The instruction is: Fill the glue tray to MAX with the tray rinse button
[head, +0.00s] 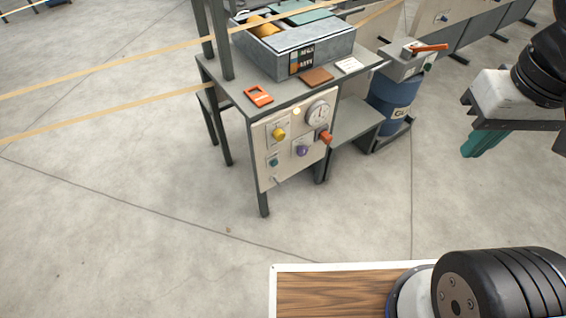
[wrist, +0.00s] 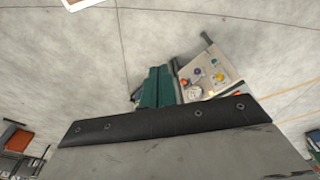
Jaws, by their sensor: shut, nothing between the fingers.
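The grey glue tray (head: 338,57) sits on a dark steel table, with a roller and a teal part inside. A dark level plate (head: 302,62) is on its front; its marks and the glue level are too small to read. Below hangs a beige control panel (head: 267,169), also in the wrist view (wrist: 226,72). It carries a yellow control (head: 278,134), a purple control (head: 302,151), a small teal control (head: 273,162), a round dial and an orange-red lever (head: 326,137). I cannot read which is tray rinse. My teal-fingered gripper (head: 484,145) is shut and empty, right of and apart from the panel.
An orange frame-like item (head: 258,95) lies on the tabletop. Pale strips (head: 110,114) cross at left. The floor before the panel is clear.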

